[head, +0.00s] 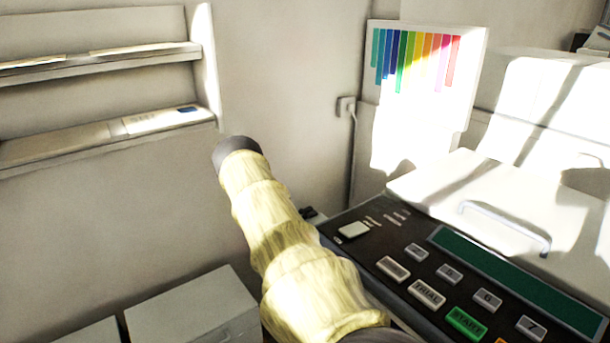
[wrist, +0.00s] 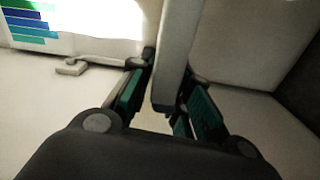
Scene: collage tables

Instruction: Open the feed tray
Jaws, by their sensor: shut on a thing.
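In the wrist view, my gripper (wrist: 168,98) has its two green-padded fingers on either side of a narrow pale panel edge (wrist: 175,50) and is shut on it. The panel edge runs from the top of the picture down between the fingers. I take it as part of the feed tray, but cannot be certain. In the head view, the large machine (head: 400,215) stands at the right with a dark control panel.
A white board with coloured bars (head: 425,60) stands upright behind the machine; its bars also show in the wrist view (wrist: 30,25). A white lid with a handle (head: 505,228) lies on the machine. Wall shelves (head: 100,140) are at left, grey boxes (head: 190,305) below.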

